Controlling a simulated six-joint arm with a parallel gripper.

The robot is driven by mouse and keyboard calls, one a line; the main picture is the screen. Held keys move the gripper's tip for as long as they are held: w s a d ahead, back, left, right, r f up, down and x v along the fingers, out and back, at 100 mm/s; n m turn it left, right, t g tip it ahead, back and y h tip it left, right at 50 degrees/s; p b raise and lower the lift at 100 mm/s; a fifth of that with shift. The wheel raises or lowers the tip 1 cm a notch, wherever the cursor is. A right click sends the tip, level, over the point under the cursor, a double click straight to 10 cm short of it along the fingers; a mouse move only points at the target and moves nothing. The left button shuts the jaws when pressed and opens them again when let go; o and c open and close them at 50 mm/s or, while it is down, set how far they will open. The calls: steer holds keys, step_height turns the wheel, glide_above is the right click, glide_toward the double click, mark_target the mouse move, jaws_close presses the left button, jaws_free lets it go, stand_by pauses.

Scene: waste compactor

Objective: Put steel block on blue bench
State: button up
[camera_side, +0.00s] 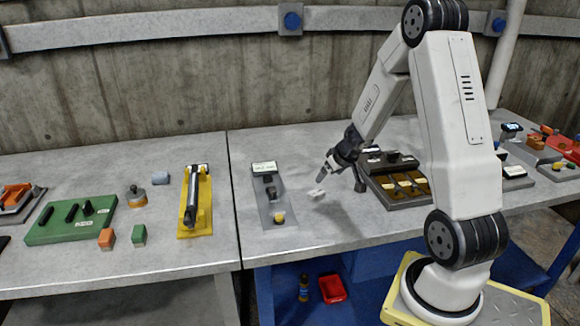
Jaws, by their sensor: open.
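My gripper (341,183) is open above the right-hand bench, with its two dark fingers spread apart and pointing down. A small pale metallic block (316,194), which looks like the steel block, shows just below and left of the left finger. It appears to lie on the bench top, clear of the fingers, though the side view leaves the exact gap uncertain. The blue bench (335,228) has a grey metal top and a blue frame below.
A grey plate fixture (278,214) with a yellow knob stands left of the block. The left bench holds a yellow fixture (186,229) and a green board (60,232). The bench's front middle is clear.

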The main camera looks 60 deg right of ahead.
steer(key=shift+s+r, duration=0.1)
steer(key=shift+r, duration=0.1)
steer(key=shift+a, duration=0.1)
stand_by(0.5)
steer(key=s+a+r+n+g+y, duration=0.1)
steer(key=s+a+r+n, duration=0.1)
steer(key=a, duration=1.2)
steer(key=s+a+r+n+g+y, duration=0.1)
steer(key=s+a, duration=0.3)
steer(key=a, duration=1)
steer(key=shift+s+a+r+n+g, duration=0.15)
steer(key=shift+a+r+n+g, duration=0.3)
steer(key=shift+n, duration=0.25)
